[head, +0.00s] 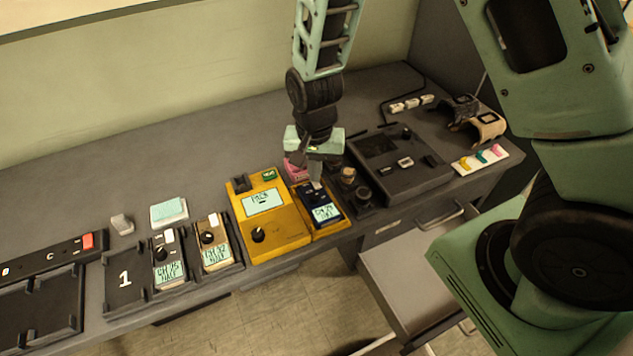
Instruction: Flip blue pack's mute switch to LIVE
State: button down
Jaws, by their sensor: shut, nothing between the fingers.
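The blue pack (321,209) lies in a yellow holder next to the larger yellow unit (270,215). It has a dark blue body and a lit screen with text too small to read surely. My gripper (314,183) is shut and empty, pointing down at the far end of the blue pack. The fingertips are at or just above a small pale part there; I cannot tell whether they touch it. The mute switch and its position cannot be made out, as my gripper partly covers that end.
Two more packs, one grey (168,262) and one tan (214,246), sit in a dark tray at the left. A dark console (400,165) and small round jars (348,176) stand close at the right. An open drawer (415,275) juts out below the counter.

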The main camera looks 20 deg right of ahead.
notch_tip(320, 180, up, 7)
jog(key=p, duration=0.6)
dwell(0.4)
dwell(0.3)
